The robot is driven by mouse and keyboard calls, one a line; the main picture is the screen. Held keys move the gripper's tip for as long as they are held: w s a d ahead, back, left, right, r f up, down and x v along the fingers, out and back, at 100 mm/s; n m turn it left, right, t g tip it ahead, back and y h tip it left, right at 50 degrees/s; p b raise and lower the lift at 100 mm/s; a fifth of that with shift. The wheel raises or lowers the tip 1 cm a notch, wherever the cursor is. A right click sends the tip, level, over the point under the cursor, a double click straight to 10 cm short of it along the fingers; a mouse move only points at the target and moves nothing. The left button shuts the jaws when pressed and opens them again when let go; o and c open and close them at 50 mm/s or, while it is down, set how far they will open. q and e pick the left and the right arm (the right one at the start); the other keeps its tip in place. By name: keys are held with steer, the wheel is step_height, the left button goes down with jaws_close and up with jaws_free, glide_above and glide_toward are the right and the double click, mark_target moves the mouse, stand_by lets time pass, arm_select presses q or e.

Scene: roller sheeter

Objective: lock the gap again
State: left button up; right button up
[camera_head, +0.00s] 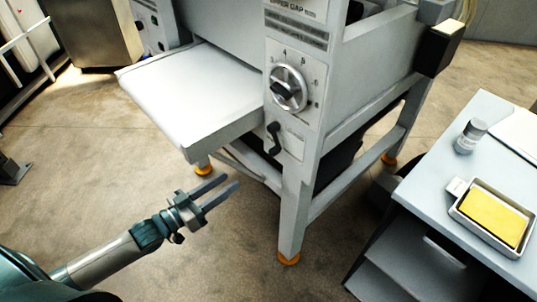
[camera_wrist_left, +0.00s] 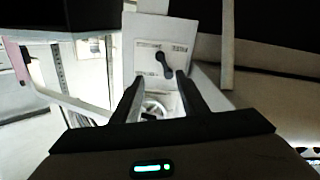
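A black lever (camera_head: 274,138) sits on a small white plate on the front post of the sheeter, below the round silver gap dial (camera_head: 287,89). In the left wrist view the lever (camera_wrist_left: 164,64) slants slightly between two labels too small to read. The dial (camera_wrist_left: 153,108) shows there between the fingers, partly hidden. My left gripper (camera_head: 230,182) is open and empty, below and left of the lever in the head view and apart from it. In the wrist view its fingertips (camera_wrist_left: 159,82) flank the lever's lower end. My right gripper is not in view.
The white sheeter table (camera_head: 195,100) juts out left of the post, above my left gripper. A side table (camera_head: 425,185) at right holds a jar (camera_head: 470,136) and a tray with a yellow block (camera_head: 495,216). Floor around my left gripper is clear.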

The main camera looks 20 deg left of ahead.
mark_target(271, 153)
arm_select(q)
steer(key=p+x, duration=0.4)
steer(key=x, duration=1.3)
steer(key=shift+w+f, duration=0.1)
steer(key=shift+w, duration=0.05)
steer(key=shift+c, duration=0.2)
jaws_close()
